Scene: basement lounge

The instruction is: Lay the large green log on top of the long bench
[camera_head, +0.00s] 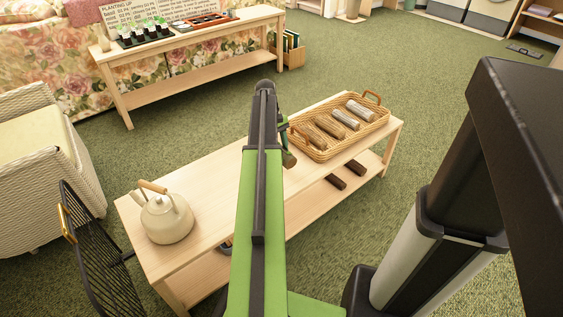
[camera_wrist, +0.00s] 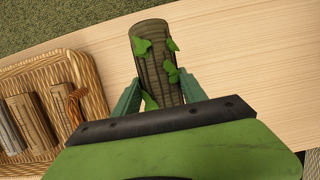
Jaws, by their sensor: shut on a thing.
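The large green log (camera_wrist: 152,48), dark ribbed bark with bright green leaves, is between the two fingers of my gripper (camera_wrist: 160,90) in the wrist view. My gripper is shut on it. In the head view my arm hides most of the gripper and log; a small part of the log (camera_head: 289,159) shows beside the arm. The long bench (camera_head: 215,180), pale wood with a lower shelf, lies beneath. The log is over the bench top, right of the basket in the wrist view. I cannot tell whether it touches the wood.
A wicker basket (camera_head: 313,153) with several logs stands on the bench's right part. A cream kettle (camera_head: 166,217) stands at its left end. Dark logs (camera_head: 356,167) lie on the lower shelf. A black mesh screen (camera_head: 95,262) stands front left. Bare wood lies between kettle and arm.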

